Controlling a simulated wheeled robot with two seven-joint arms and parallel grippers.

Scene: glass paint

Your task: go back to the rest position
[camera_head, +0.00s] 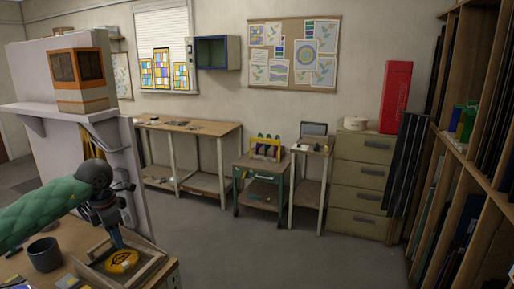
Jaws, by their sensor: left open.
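My left arm comes in from the left in a green padded sleeve. Its dark gripper (117,241) points down over a wooden tray (155,268) at the bottom left and is open. A round yellow piece with a dark pattern (122,261) lies in the tray, just below the fingertips. I cannot tell whether the fingertips touch it. My right gripper is out of view.
A dark mug (44,254) stands on the near workbench (78,235), left of the tray. A white partition (60,145) rises behind the arm. A long table (205,128), a green cart (260,175) and a cabinet (362,175) line the back wall. The grey floor is clear.

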